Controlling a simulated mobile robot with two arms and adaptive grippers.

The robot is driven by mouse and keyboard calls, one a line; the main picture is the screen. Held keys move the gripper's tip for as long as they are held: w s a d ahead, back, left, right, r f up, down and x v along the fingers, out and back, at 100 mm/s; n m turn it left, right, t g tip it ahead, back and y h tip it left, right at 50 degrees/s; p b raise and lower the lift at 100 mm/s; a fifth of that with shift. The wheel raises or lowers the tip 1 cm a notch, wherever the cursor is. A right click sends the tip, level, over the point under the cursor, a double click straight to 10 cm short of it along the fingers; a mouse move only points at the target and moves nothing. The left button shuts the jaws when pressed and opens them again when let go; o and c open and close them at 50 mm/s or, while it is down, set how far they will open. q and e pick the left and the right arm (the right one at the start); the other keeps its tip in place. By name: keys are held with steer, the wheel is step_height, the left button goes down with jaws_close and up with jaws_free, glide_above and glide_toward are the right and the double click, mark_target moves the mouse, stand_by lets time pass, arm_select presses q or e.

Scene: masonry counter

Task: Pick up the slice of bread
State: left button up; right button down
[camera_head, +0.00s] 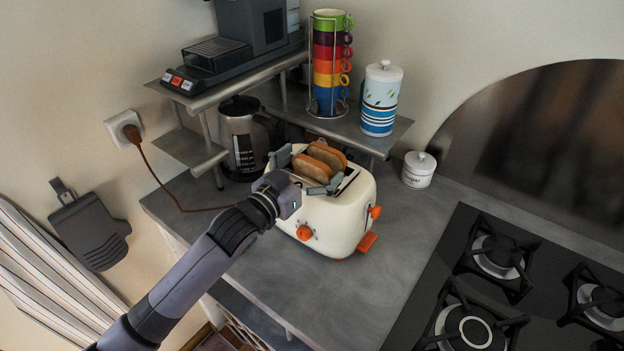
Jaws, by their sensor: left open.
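Two slices of bread stand side by side in the slots of a cream toaster (337,226) with orange knobs. The nearer slice of bread (312,168) is partly hidden by my left gripper; the farther slice (328,154) shows behind it. My left gripper (307,172) is over the toaster's top, with its fingers spread around the bread. It is open; whether a finger touches the bread I cannot tell. My right gripper is not in view.
A metal shelf (395,133) behind the toaster holds stacked coloured mugs (331,60), a striped canister (380,100) and a coffee machine (245,35). A kettle (243,140) stands beneath. A sugar jar (418,170) and black gas hob (500,290) are right. Counter front is clear.

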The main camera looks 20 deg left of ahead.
arm_select(q)
steer(key=c, duration=1)
